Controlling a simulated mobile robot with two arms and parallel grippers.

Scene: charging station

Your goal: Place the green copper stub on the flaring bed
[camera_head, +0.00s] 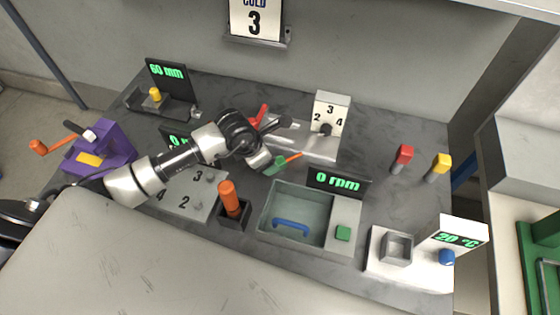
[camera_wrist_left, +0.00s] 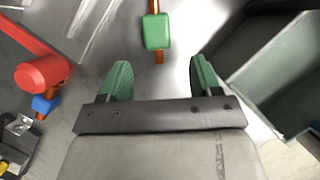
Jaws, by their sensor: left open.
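The green copper stub (camera_wrist_left: 157,32) is a green block on a copper rod. It lies ahead of my left gripper, between the finger lines and beyond the tips. In the head view its copper rod (camera_head: 292,157) shows beside the gripper. My left gripper (camera_head: 277,163) is open and empty; its two green fingers also show in the left wrist view (camera_wrist_left: 160,75). I cannot tell for sure which fixture is the flaring bed; a purple device (camera_head: 121,143) with an orange crank and yellow block stands at the left. My right gripper is not in view.
A red lever (camera_wrist_left: 38,58) and blue piece (camera_wrist_left: 44,104) are at left there. An orange-handled tool (camera_head: 230,196), red stub (camera_head: 402,158) and yellow stub (camera_head: 439,165) stand on the bench.

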